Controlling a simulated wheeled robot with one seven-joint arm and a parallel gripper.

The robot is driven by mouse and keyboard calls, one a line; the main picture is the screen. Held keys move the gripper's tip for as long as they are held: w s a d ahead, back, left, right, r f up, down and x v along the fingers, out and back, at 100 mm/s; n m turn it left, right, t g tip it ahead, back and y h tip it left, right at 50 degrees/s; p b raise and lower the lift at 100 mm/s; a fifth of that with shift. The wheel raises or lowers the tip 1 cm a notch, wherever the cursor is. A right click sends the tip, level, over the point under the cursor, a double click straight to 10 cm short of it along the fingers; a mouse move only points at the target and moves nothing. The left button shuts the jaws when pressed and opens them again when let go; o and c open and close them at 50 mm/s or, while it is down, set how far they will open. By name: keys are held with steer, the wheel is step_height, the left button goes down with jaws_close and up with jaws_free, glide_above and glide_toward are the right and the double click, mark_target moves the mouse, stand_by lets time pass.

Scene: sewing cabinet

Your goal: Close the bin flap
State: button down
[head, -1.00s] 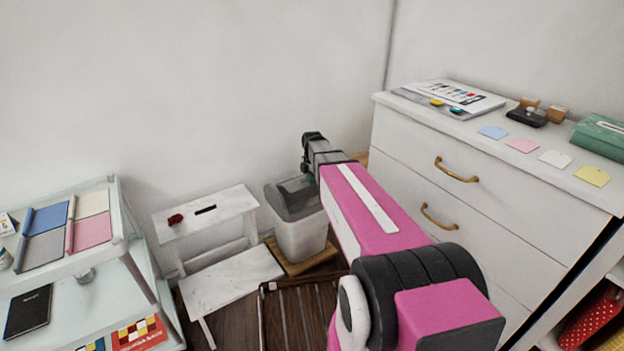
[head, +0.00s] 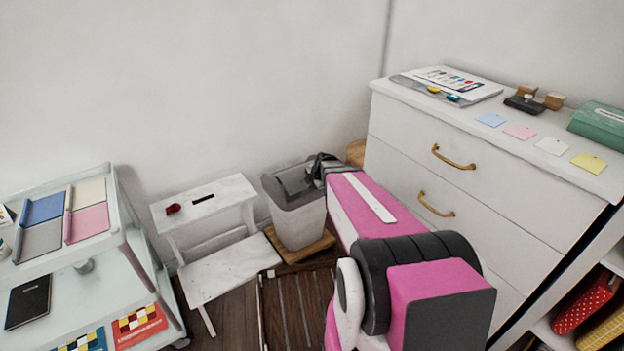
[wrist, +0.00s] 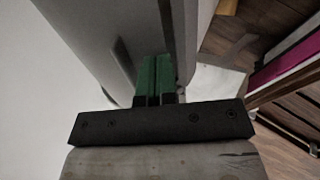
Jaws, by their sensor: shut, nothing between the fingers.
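The bin (head: 299,222) is a pale grey tub with a darker grey lid, standing upright by the wall. Its flap (head: 296,180) is in the lid top; I cannot tell exactly how far it is open. My gripper (wrist: 154,78) has green fingers, pressed together and empty. In the head view my arm reaches the bin's right side, and the wrist hides that part of the lid. In the wrist view the fingers are close against a grey surface of the bin (wrist: 112,32); whether they touch it is unclear.
A white step stool (head: 228,268) stands left of the bin. A white drawer cabinet (head: 420,160) with brass handles stands to the right. A wooden board (head: 318,247) lies under the bin, and a slatted wooden piece (head: 297,300) is in front. A shelf trolley (head: 130,232) is at left.

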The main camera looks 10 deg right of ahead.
steer(key=shift+w+a+f, duration=0.1)
steer(key=shift+w+f, duration=0.05)
steer(key=shift+f, duration=0.8)
steer(key=shift+w+f, duration=0.1)
steer(key=shift+f, duration=0.85)
